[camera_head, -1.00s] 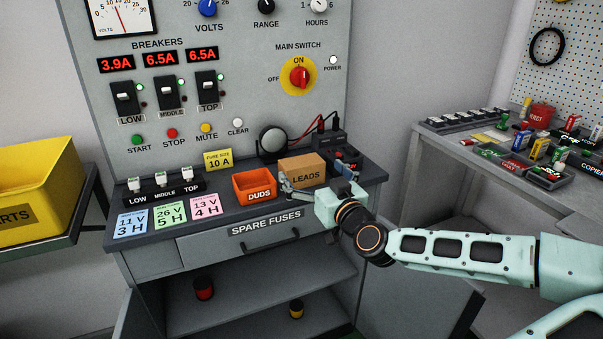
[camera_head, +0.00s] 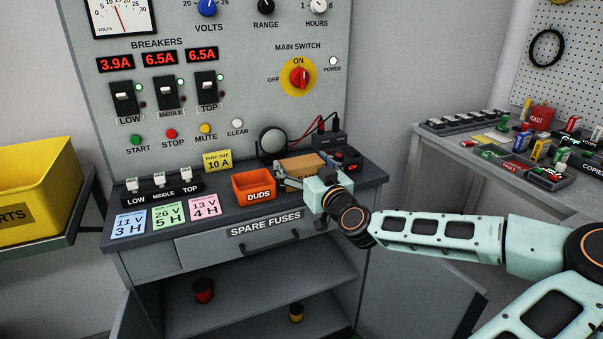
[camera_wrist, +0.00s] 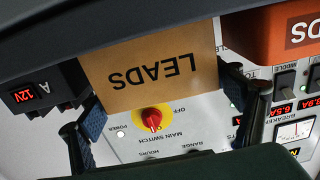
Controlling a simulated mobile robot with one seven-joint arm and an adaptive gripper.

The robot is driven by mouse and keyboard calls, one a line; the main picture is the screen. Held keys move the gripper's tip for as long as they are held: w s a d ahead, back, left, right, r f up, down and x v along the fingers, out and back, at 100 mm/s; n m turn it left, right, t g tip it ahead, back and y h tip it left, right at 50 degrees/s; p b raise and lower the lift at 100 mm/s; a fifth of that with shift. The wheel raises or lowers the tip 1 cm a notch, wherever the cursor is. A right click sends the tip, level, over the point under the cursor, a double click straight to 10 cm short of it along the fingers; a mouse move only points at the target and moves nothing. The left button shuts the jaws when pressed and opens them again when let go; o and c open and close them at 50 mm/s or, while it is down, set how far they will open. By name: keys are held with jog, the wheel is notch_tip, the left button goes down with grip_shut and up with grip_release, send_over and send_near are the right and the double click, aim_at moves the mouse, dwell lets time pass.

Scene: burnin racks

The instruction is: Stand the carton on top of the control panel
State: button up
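The carton, a brown box labelled LEADS (camera_head: 300,164), sits on the grey bench ledge below the upright control panel (camera_head: 235,95). In the head view my gripper hides most of its front. In the wrist view the carton (camera_wrist: 150,70) appears upside down with its label facing me. My gripper (camera_wrist: 165,120) is open, with one dark-padded finger toward each side of the carton; I cannot tell whether either touches it. In the head view the gripper (camera_head: 300,182) is at the carton's front. The panel's top edge is out of view.
An orange DUDS bin (camera_head: 254,186) stands close left of the carton. A black device with a red display (camera_head: 350,160) is close on its right. A round lamp (camera_head: 272,141) and leads stand behind. Colored notes (camera_head: 168,216) lie on the left ledge.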

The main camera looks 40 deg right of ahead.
jog(key=c, duration=0.7)
jog(key=shift+c, duration=1.3)
jog(key=shift+r, duration=0.15)
